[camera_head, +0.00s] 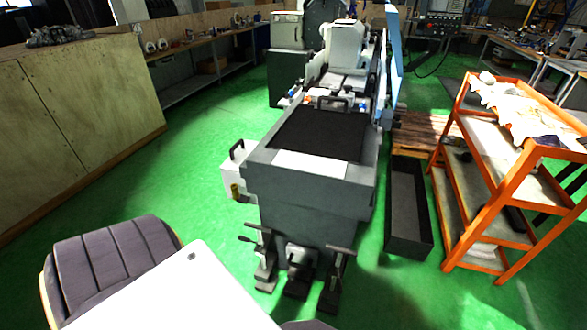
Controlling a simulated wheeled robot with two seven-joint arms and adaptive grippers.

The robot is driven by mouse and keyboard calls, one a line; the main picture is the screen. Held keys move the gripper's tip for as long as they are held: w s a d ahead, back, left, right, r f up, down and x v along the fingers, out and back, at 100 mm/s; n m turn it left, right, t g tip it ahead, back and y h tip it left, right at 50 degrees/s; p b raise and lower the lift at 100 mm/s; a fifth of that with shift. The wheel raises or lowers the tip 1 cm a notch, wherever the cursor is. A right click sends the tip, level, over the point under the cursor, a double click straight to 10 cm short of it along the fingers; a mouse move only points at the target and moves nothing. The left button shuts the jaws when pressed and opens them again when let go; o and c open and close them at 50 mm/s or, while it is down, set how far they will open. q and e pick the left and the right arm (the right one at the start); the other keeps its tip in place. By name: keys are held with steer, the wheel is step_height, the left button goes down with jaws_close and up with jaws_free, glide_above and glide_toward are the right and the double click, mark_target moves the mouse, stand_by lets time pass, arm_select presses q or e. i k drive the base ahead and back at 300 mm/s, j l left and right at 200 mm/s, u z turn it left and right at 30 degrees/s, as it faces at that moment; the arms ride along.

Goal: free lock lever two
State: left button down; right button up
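The grey cylindrical grinder (310,200) stands in the middle of the head view, with a black mat-like top surface. At its near foot are dark lever-like fittings: one at the left (262,258) with a small handle sticking out to the left, and one at the right (334,278). A lower dark fitting (297,280) sits between them. I cannot tell which of these is lock lever two, or whether any is locked. Neither of my grippers is in view, and nothing touches the fittings.
An orange shelf cart (507,190) stands at the right. A long black open bin (408,245) lies on the floor beside the grinder. A wooden cabinet (80,120) stands at the left. Green floor is clear left of the grinder. A white box with a handle (237,175) adjoins its left side.

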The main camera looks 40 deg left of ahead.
mark_target(241, 237)
steer(key=u, duration=1.25)
